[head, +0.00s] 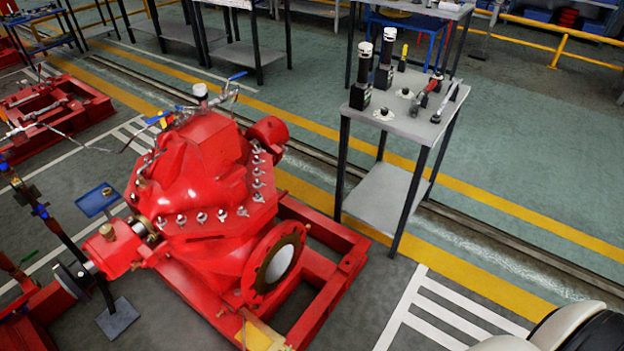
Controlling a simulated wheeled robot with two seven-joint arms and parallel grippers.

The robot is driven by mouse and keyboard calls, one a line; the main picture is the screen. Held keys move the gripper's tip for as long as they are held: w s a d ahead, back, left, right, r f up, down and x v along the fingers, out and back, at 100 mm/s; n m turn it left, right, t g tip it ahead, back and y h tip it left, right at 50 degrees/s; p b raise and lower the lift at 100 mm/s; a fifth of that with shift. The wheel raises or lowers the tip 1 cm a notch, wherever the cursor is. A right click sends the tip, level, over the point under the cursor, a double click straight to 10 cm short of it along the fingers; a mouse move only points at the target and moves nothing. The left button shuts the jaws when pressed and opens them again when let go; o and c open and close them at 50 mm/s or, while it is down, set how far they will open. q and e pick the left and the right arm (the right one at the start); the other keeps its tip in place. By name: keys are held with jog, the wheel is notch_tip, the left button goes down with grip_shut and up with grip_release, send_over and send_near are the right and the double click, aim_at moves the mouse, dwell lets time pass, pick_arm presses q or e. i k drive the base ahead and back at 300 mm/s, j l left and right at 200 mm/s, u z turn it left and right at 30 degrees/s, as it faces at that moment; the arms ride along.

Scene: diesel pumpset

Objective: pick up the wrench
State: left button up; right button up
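A small grey-topped table (420,126) stands right of the red pump. Near its right edge lies a long grey metal tool (449,104) that looks like a wrench. Beside it, to the left, lies a red and dark tool (425,94), also wrench-like. Both are small in the view, so I cannot tell for certain which is the wrench. Nothing is touching either from my side. Neither of my grippers is in the head view.
Two black bottle-like units with white tops (387,58) and a yellow-handled tool (403,57) stand on the same table. The large red pump (205,165) on its frame blocks the left. Striped floor (450,315) in front of the table is clear.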

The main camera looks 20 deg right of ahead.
aim_at(445, 103)
jog(key=z, duration=1.6)
jog(key=i+z, duration=0.25)
jog(key=i, duration=0.8)
